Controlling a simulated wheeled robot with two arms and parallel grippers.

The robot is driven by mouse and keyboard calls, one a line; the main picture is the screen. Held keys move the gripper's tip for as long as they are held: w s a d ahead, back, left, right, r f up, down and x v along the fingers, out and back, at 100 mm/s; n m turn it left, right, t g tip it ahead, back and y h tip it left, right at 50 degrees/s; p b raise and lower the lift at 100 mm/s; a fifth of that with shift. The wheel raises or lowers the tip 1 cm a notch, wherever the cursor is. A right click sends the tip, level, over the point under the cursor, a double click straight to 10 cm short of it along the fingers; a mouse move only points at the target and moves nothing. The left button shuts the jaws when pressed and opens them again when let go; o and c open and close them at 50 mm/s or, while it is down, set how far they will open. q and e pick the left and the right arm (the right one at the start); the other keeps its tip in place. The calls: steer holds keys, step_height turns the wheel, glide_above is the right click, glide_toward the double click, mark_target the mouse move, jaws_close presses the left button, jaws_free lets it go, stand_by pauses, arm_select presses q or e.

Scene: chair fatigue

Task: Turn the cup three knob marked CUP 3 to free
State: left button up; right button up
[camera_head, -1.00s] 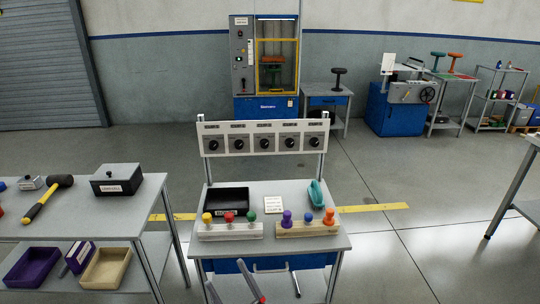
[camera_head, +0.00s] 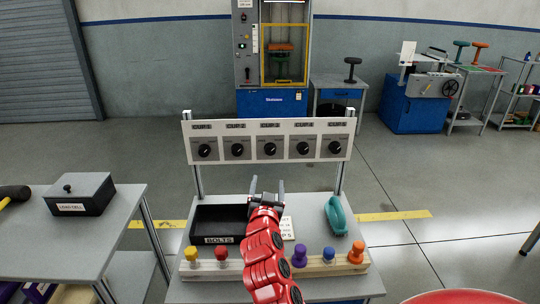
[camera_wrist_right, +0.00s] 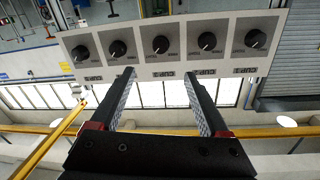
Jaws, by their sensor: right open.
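The CUP 3 knob (camera_head: 270,149) is a round black dial with a pale pointer line, in the middle of a white panel (camera_head: 213,170). It also shows in the wrist view (camera_wrist_right: 160,44), where the panel lettering looks upside down. I cannot read surely which mark its pointer faces. My right gripper (camera_head: 267,183) is open and empty, below the CUP 3 knob and apart from it. In the wrist view its fingers (camera_wrist_right: 160,80) reach toward the panel's lower edge, one on each side of the middle knob's column. My left gripper is not in view.
The CUP 2 knob (camera_head: 237,150) and CUP 4 knob (camera_head: 303,148) flank the middle one closely. Below the panel, the bench carries a black BOLTS tray (camera_head: 219,240), a teal object (camera_head: 335,215) and a wooden rack (camera_head: 341,265) with coloured knobs.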

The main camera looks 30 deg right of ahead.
mark_target(270, 152)
steer(key=p+x, duration=0.1)
steer(key=x, duration=1.5)
steer(key=shift+w+d+r, duration=0.1)
steer(key=shift+w+d, duration=0.05)
steer(key=shift+w, duration=0.25)
jaws_close()
